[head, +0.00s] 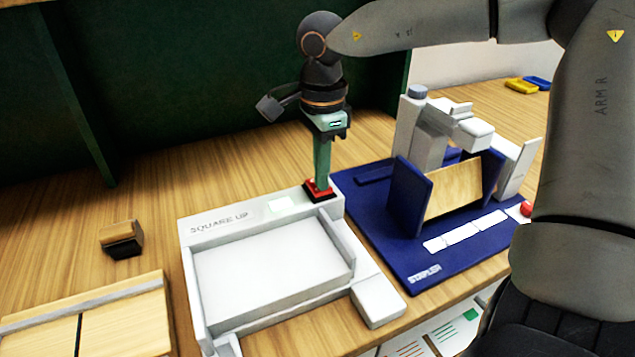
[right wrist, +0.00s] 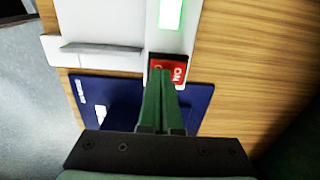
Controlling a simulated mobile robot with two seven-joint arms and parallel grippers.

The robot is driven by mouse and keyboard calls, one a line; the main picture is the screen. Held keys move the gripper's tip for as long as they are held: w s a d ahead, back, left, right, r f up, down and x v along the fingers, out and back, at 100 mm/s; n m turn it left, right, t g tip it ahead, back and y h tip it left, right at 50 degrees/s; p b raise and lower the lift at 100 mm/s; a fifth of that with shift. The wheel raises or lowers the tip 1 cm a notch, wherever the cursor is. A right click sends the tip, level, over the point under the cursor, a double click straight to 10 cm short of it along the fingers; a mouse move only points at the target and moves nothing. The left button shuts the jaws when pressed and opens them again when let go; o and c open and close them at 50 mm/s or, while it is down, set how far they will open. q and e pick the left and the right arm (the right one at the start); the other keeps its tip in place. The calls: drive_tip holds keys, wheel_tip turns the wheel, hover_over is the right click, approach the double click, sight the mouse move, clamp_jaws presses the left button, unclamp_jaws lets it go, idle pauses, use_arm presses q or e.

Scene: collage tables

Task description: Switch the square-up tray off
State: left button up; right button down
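The white square-up tray (head: 270,262) stands on the wooden table, its bed bare. A red rocker switch (head: 309,190) in a black frame sits at its back right corner. The switch also shows in the right wrist view (right wrist: 180,70), with "ON" legible on its right part. A green light (head: 281,204) beside the switch is lit. My right gripper (head: 321,180) points down with its green fingers shut and empty. Its fingertips are at the switch and hide part of it; I cannot tell whether they press it. My left gripper is not in view.
A blue stapler base (head: 445,262) with a white machine (head: 423,135) and a red button (head: 526,209) stands close on the right. A wood-and-black block (head: 121,239) and a wooden board (head: 125,318) lie left of the tray. A dark green panel (head: 200,80) rises behind.

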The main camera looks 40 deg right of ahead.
drive_tip(key=shift+f, duration=0.2)
drive_tip(key=shift+r, duration=0.15)
drive_tip(key=shift+r+p, duration=2.65)
drive_tip(key=shift+r, duration=0.8)
